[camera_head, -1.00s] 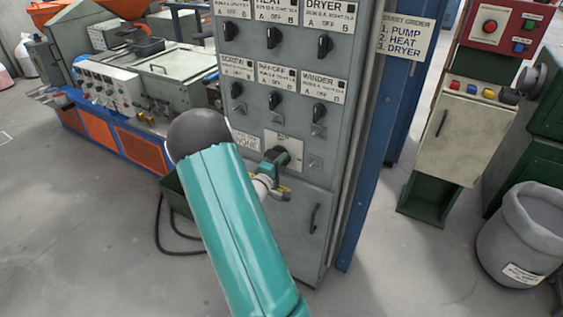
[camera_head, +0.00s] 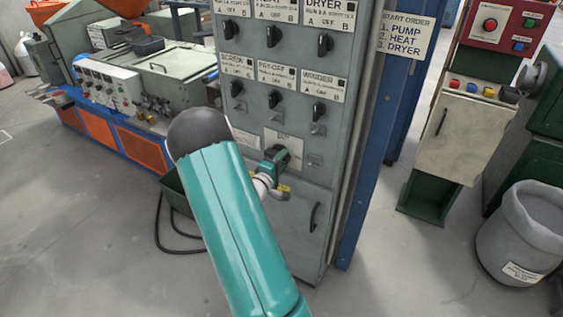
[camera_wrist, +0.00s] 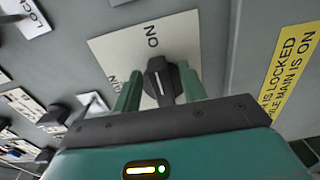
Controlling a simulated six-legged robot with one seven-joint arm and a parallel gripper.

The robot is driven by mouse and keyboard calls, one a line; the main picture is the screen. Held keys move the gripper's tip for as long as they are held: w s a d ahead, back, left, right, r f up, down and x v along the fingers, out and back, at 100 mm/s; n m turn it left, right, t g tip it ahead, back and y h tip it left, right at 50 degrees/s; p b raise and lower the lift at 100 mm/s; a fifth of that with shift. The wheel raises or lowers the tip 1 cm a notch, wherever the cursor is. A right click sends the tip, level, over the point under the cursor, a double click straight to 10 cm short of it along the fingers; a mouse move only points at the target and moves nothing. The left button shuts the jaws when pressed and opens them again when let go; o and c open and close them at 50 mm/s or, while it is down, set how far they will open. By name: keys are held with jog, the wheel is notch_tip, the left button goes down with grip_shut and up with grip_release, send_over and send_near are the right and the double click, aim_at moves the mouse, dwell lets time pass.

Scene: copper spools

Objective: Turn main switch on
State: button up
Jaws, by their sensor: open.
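The main switch is a black knob (camera_wrist: 160,80) with a white line on a pale plate (camera_wrist: 112,48) marked ON, in the wrist view. My gripper (camera_wrist: 160,88) is open, with one green finger on each side of the knob. The right finger is close to the knob; I cannot tell whether either finger touches it. In the head view, my gripper (camera_head: 275,160) is at the pale plate (camera_head: 291,146) low on the grey cabinet (camera_head: 330,140), and hides most of the knob.
Several black switches, including the winder switch (camera_head: 319,111), sit above on the cabinet. A door handle (camera_head: 314,217) lies below right. A blue post (camera_head: 375,150) stands at the cabinet's right. A yellow warning label (camera_wrist: 288,75) is right of the plate.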

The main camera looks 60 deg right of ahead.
jog(key=s+a, duration=0.1)
jog(key=a, duration=1.2)
jog(key=shift+s+a, duration=0.15)
jog(key=shift+a, duration=0.25)
